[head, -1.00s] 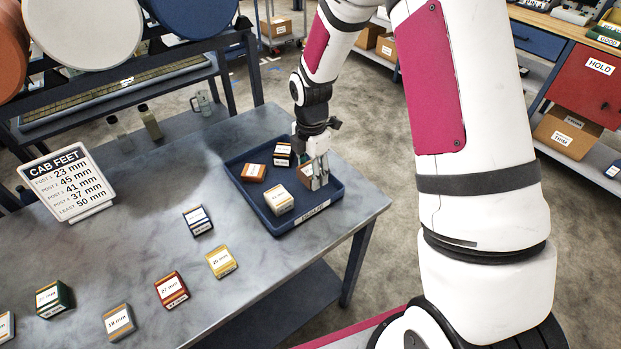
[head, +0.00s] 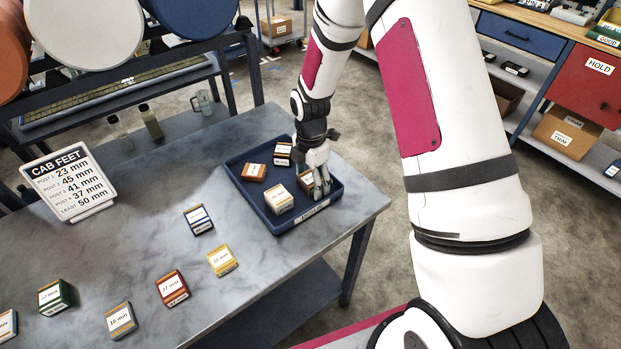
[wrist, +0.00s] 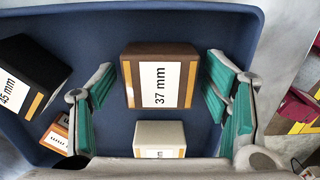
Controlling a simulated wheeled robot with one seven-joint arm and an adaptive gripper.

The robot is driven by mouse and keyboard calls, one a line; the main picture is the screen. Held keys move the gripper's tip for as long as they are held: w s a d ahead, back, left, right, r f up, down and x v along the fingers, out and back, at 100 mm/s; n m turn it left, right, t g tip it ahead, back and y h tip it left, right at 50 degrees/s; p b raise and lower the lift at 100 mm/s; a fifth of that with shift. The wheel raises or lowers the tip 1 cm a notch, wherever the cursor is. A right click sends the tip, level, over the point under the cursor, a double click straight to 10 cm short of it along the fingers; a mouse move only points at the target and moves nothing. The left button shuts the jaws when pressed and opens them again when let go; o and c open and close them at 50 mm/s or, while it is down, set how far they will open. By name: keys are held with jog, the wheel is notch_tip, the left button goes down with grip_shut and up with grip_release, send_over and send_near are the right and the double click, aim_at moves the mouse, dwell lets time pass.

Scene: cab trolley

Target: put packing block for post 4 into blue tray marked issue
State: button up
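The brown block labelled 37 mm (wrist: 158,80) sits on the floor of the blue tray (wrist: 100,20). The sign (head: 68,182) lists post 4 as 37 mm. In the head view the block (head: 305,181) is partly hidden by my gripper (head: 321,187), at the right of the tray (head: 238,181). In the wrist view my gripper (wrist: 163,95) is open, with its green pads on either side of the block and narrow gaps showing. The tray's front label is too small to read.
The tray also holds a black 45 mm block (wrist: 28,78), an orange-brown block (head: 252,173) and a cream block (head: 279,199). Several blocks, such as a red one (head: 172,288) and a yellow one (head: 222,261), stand on the grey table (head: 150,245).

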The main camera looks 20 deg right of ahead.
notch_tip(320, 180, up, 13)
notch_tip(320, 180, up, 9)
jog(key=m+t, duration=0.1)
jog(key=m, duration=0.4)
send_over(311, 178)
jog(key=s, duration=0.5)
jog(key=s+r+m+t, duration=0.2)
jog(key=s+r+m, duration=0.3)
jog(key=s+m, duration=0.3)
jog(key=s+r+m+t, duration=0.2)
jog(key=s+r+m, duration=0.4)
jog(key=s, duration=0.7)
jog(key=m, duration=0.2)
jog(key=shift+s+m+b, duration=0.2)
jog(key=shift+m+b, duration=0.1)
jog(key=shift+b, duration=0.1)
